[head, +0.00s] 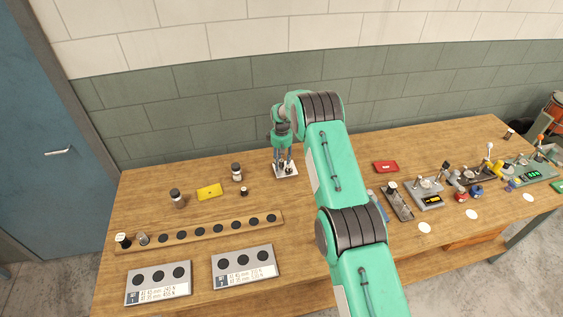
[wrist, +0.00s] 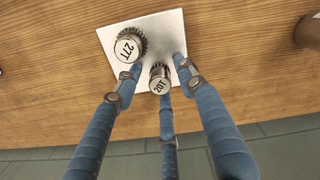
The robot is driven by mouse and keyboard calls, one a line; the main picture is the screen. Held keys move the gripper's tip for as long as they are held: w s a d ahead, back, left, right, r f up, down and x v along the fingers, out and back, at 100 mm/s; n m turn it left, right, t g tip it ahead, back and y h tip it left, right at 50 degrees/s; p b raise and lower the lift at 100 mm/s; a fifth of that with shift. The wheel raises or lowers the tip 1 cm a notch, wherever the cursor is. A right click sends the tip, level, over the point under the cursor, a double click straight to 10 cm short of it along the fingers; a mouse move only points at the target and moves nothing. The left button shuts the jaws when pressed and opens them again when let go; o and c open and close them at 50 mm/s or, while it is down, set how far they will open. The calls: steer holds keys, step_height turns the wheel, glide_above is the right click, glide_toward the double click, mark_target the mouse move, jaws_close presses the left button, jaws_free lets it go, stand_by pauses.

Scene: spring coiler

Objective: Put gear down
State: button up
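In the head view my gripper (head: 284,157) points down over a small white plate (head: 287,175) at the back of the wooden table. In the wrist view, a gear marked 20T (wrist: 160,78) stands on the white plate (wrist: 170,27) between my three blue fingers (wrist: 161,75). The fingers are spread, with gaps left and right of this gear. Whether the middle finger touches it I cannot tell. A larger gear marked 27T (wrist: 130,45) stands on the same plate, just outside the left finger. Both gears show their labelled tops.
Two grey label plates (head: 244,266) lie in front. A red box (head: 386,167) and several devices (head: 430,190) stand right. The tiled wall is close behind.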

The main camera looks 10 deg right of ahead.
mark_target(282, 160)
steer(key=shift+r, duration=0.1)
step_height(282, 160, up, 12)
steer(key=shift+b, duration=0.35)
stand_by(0.4)
stand_by(0.5)
